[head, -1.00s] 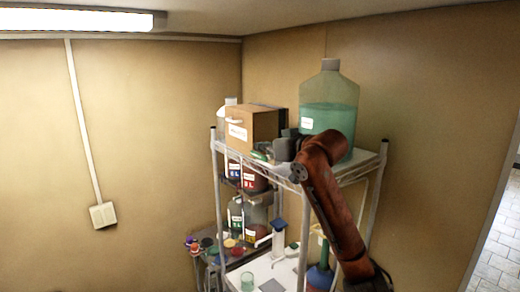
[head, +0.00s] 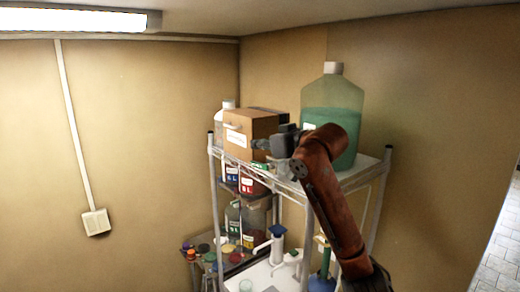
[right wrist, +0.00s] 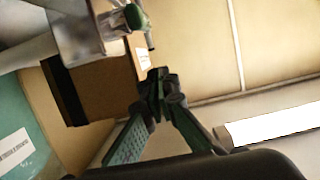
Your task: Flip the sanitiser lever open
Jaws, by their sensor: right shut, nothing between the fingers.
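The sanitiser jug (head: 335,100), large and clear with green liquid and a pale cap, stands on the top shelf of the rack. Its side and white label also show at the left of the right wrist view (right wrist: 22,140). A small green part (right wrist: 134,17), which looks like the lever, sits by the metal shelf edge at the top of that view. A green spot (head: 258,165) shows below my gripper in the head view. My right gripper (head: 257,144) is shut and empty in front of the box; its fingertips (right wrist: 159,76) look apart from the green part. How far the lever is turned is unclear.
A brown cardboard box (head: 240,124) stands left of the jug on the wire rack (head: 372,172). A white bottle (head: 227,105) is behind it. Lower shelves hold bottles, cups and a blue-topped dispenser (head: 278,235). The space left of the rack is open.

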